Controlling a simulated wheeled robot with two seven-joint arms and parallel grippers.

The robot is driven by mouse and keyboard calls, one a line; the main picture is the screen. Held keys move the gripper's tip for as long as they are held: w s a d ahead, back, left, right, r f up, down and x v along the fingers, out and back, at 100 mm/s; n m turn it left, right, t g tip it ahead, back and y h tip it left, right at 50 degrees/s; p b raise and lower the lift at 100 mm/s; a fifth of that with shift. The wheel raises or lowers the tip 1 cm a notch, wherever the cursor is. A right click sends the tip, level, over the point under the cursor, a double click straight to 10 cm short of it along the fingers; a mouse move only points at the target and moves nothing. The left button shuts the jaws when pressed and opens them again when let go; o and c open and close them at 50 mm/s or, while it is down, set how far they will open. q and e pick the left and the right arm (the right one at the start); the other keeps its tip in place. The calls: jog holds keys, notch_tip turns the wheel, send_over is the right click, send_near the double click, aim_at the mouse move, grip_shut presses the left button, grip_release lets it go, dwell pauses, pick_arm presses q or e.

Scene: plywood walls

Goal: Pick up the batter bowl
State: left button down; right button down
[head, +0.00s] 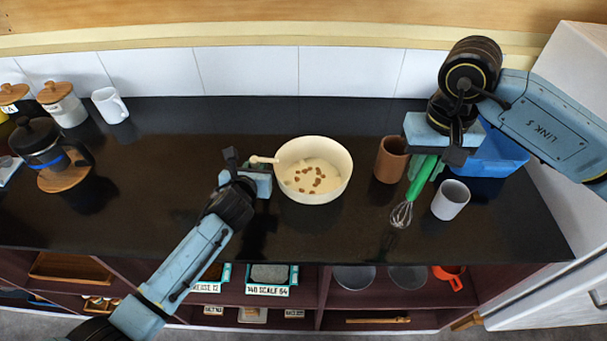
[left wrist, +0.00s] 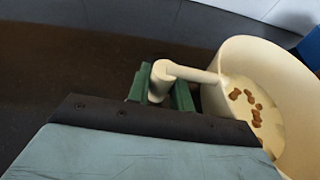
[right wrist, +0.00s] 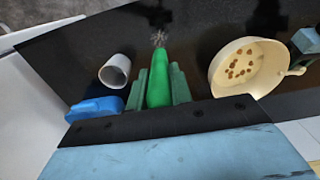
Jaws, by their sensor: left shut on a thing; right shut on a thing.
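The batter bowl (head: 328,192) is cream and round. It stands upright on the dark counter with pale batter and brown lumps inside. A cream handle (left wrist: 190,73) juts from its side. My left gripper (head: 252,180) is at the bowl's left side, its green fingers closed around this handle in the left wrist view. The bowl also shows in the right wrist view (right wrist: 222,72). My right gripper (head: 432,152) is shut on the green handle of a whisk (head: 417,185), its wire end pointing toward the counter's front. Whether the whisk touches the counter is unclear.
A brown cup (head: 391,162) and a grey-white cup (head: 450,200) stand right of the bowl. A blue bin (head: 505,160) is behind my right gripper. A white mug (head: 110,104), canisters (head: 62,104) and a French press (head: 42,145) stand left. The counter's middle left is clear.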

pick_arm(q)
jog(key=shift+r, duration=0.2)
jog(key=shift+w+r, duration=0.1)
jog(key=shift+r, duration=4.3)
jog(key=shift+f, duration=4.55)
jog(key=c, duration=2)
grip_release()
jog(key=shift+f, duration=0.1)
grip_shut()
jog(key=o, duration=0.7)
grip_release()
jog(key=shift+o, duration=0.2)
jog(key=shift+c, duration=0.4)
